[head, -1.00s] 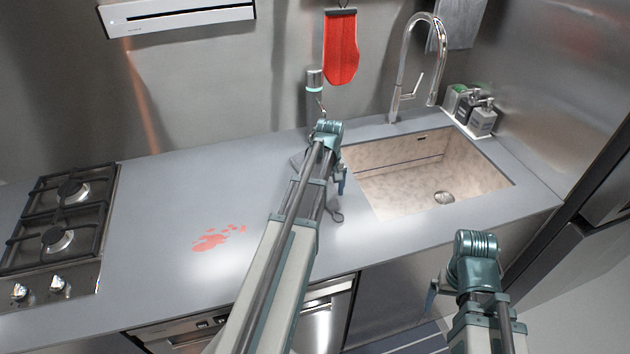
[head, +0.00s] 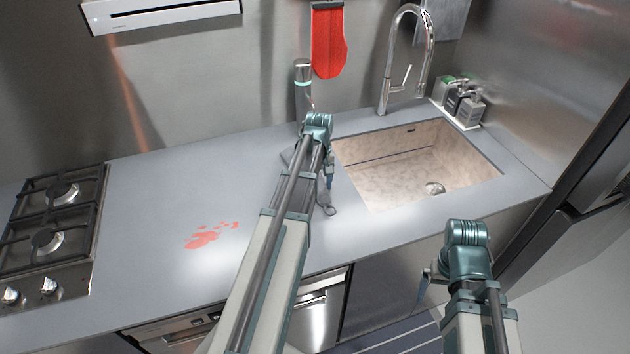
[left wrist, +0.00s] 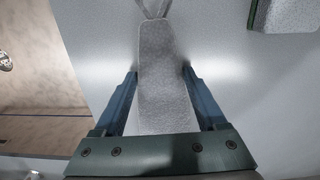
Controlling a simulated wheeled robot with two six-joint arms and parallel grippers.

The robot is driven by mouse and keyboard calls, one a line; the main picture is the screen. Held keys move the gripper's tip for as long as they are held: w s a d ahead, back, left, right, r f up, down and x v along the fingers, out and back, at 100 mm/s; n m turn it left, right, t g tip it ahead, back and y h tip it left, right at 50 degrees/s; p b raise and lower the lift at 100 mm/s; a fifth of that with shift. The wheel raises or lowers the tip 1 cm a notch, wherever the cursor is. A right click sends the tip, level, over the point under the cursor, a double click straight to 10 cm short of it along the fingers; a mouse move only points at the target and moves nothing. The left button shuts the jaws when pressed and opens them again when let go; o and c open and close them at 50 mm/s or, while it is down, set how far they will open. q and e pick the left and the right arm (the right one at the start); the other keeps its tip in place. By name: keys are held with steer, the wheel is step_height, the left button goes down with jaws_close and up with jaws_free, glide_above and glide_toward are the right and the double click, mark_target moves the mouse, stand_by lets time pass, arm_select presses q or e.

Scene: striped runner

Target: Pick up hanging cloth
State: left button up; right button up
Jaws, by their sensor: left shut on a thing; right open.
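A red cloth (head: 328,42) hangs on the back wall left of the tap. A grey cloth (head: 443,20) hangs on the wall further right. My left gripper (head: 328,170) is low over the counter left of the sink, away from both. In the left wrist view, my left gripper (left wrist: 160,80) is shut on a flat grey piece (left wrist: 165,75) with a thin loop at its end. The loop (head: 327,209) shows beside my arm in the head view; my arm hides the rest. My right gripper (head: 426,285) is open in front of the counter, largely hidden behind its wrist.
The sink (head: 410,165) with its tap (head: 385,95) is to the right. Bottles (head: 468,105) stand behind it. A grey cylinder (head: 303,85) stands behind my left arm. A hob (head: 50,235) is at far left. A red stain (head: 208,235) marks otherwise clear counter (head: 160,190).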

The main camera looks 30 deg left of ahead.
arm_select(q)
steer(key=shift+r, duration=0.15)
step_height(320, 180, up, 2)
steer(key=shift+r+p, duration=0.15)
steer(key=shift+p, duration=1.1)
steer(key=shift+r+p, duration=0.5)
steer(key=s+d, duration=0.2)
steer(key=s, duration=0.2)
steer(key=s+d+r+p, duration=0.1)
steer(key=s+d, duration=0.2)
steer(key=s, duration=0.2)
steer(key=s+d, duration=0.3)
steer(key=s, duration=0.1)
steer(key=shift+s+d+r, duration=0.15)
steer(key=shift+s+d, duration=0.1)
steer(key=shift+s, duration=0.05)
